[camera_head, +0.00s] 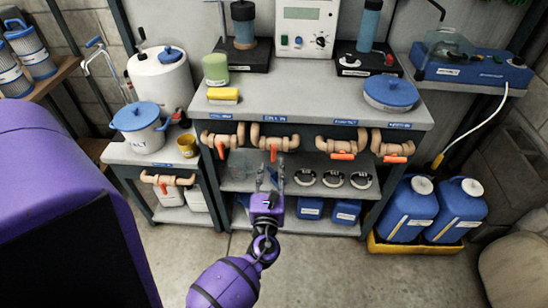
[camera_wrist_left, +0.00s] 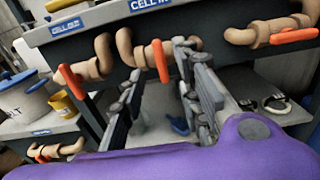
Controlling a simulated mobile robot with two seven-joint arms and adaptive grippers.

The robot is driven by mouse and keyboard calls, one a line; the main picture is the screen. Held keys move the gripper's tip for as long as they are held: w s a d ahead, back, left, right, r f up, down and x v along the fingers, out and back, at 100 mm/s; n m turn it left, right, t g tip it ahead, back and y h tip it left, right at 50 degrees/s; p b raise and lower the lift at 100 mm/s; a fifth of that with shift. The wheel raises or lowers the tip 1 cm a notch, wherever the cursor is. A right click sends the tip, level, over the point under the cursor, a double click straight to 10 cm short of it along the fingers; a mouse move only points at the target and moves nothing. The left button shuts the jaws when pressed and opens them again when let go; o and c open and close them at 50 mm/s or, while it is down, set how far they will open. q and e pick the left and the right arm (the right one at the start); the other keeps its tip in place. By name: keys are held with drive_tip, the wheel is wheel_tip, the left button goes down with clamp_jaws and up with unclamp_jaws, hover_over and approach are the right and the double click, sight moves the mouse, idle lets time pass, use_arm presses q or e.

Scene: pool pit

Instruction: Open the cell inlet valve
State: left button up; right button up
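The cell inlet valve (camera_head: 275,142) is a tan pipe loop under the "CELL IN" label on the bench front, with an orange handle (camera_head: 273,153) that points down. In the left wrist view the orange handle (camera_wrist_left: 160,61) also hangs down, below the "CELL IN" label (camera_wrist_left: 151,4). My left gripper (camera_head: 271,172) is open and empty just below the handle in the head view. In the left wrist view its two fingers (camera_wrist_left: 163,72) stand apart on either side of the handle's line. I cannot tell how much depth separates them. My right gripper is not in view.
The "CELL OUT" valve (camera_head: 221,138) is close on the left, with its own orange handle. Two more valves with sideways handles, (camera_head: 343,156) and (camera_head: 395,159), are on the right. A lower shelf (camera_head: 240,182) holds round black-and-white items. The floor in front is clear.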

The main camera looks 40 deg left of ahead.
sight(273, 153)
use_arm(q)
drive_tip(key=x, duration=0.6)
drive_tip(key=shift+w+a+p, duration=0.2)
drive_tip(key=shift+w+p, duration=0.1)
clamp_jaws()
